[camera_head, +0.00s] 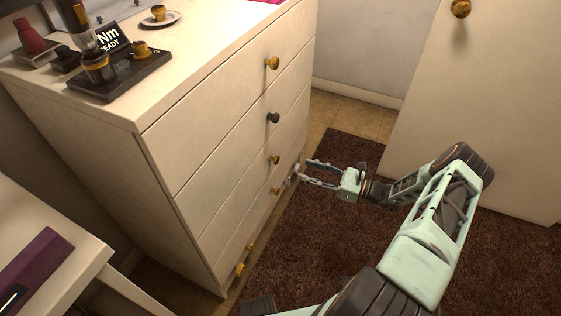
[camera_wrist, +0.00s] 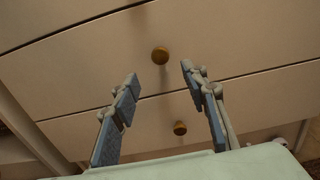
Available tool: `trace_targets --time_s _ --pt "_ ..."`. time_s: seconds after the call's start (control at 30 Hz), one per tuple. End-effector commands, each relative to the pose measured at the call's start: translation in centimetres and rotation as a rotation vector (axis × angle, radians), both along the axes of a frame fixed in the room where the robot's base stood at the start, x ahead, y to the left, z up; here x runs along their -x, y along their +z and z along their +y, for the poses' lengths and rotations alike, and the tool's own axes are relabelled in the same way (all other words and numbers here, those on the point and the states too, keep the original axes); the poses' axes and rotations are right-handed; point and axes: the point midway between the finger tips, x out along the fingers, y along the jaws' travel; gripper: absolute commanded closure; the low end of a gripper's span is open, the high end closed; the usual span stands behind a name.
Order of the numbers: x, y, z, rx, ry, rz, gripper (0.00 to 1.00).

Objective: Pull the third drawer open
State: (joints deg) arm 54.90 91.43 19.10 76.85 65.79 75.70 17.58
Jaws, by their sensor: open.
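The cream dresser (camera_head: 225,155) has its drawer front facing right in the head view. Its third drawer has a gold knob (camera_head: 275,160), below a dark knob (camera_head: 273,118), and looks shut. A lower gold knob (camera_head: 275,190) sits beneath it. My gripper (camera_head: 301,172) is open and empty, just right of the drawer front near these two lower knobs. In the wrist view a gold knob (camera_wrist: 160,55), seemingly the third drawer's, lies beyond and between the open fingertips (camera_wrist: 158,80), apart from them. Another gold knob (camera_wrist: 180,128) shows lower between the fingers.
A black stand (camera_head: 120,75) and a saucer with a cup (camera_head: 160,17) are on the dresser top. A white door (camera_head: 480,130) stands right. Dark carpet (camera_head: 290,245) before the drawers is otherwise clear.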

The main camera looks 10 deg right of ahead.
Motion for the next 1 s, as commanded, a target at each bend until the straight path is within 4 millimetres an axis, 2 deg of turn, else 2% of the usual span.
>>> trace_targets --time_s 0.17,0.63,0.8,1.0 --pt "-0.6 0.0 1.1 -0.02 -0.008 -0.007 0.59" --pt "-5.3 -0.2 7.7 -0.016 -0.006 -0.005 0.59" --pt "-6.1 -0.1 8.7 -0.016 -0.008 -0.004 0.59" --pt "-6.3 0.0 8.9 -0.016 -0.008 -0.004 0.59"
